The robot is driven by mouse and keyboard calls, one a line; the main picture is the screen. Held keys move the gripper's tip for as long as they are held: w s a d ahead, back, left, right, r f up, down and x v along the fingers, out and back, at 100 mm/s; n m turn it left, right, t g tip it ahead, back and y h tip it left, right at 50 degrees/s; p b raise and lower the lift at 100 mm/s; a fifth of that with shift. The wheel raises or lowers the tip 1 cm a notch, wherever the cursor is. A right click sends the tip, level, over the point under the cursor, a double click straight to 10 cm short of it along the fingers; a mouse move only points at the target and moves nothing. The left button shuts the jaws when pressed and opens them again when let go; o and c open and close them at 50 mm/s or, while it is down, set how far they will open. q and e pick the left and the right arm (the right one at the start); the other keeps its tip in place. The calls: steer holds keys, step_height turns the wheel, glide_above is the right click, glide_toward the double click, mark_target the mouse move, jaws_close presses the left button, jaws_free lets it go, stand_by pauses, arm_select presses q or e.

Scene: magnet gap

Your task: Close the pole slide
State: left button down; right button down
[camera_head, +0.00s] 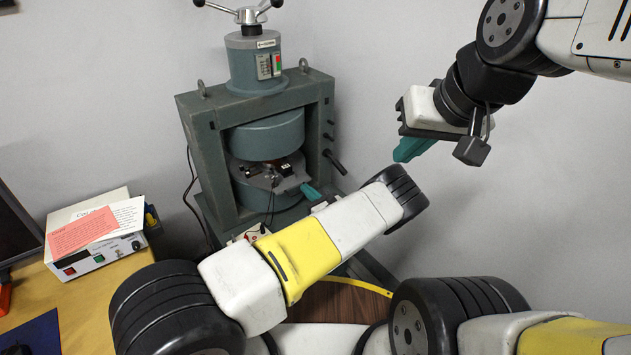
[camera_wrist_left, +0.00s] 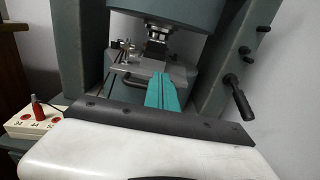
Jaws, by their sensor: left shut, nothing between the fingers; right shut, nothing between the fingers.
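The electromagnet (camera_head: 265,135) is a grey-green frame with an upper and a lower round pole. A flat grey plate, seemingly the pole slide (camera_head: 292,182), sticks out of the gap between the poles towards my left gripper. In the left wrist view the slide (camera_wrist_left: 178,72) carries small metal fittings on the left and a dark block in the middle. My left gripper (camera_head: 311,192) is shut and empty, its teal fingers (camera_wrist_left: 161,88) at the slide's front edge; I cannot tell whether they touch. My right gripper (camera_head: 408,152) is shut and empty, in the air to the right.
A dark lever (camera_wrist_left: 239,98) juts from the magnet's right post. A white box with red buttons (camera_wrist_left: 33,121) stands at the magnet's front left. A power supply with papers (camera_head: 97,235) sits on the wooden desk (camera_head: 85,303) at left. Air around my right gripper is free.

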mark_target(293, 176)
arm_select(q)
steer(key=x, duration=0.6)
steer(key=shift+w+a, duration=0.1)
steer(key=x, duration=0.4)
steer(key=shift+w+a+r, duration=0.2)
steer(key=shift+w+a, duration=0.1)
steer(key=shift+w, duration=0.05)
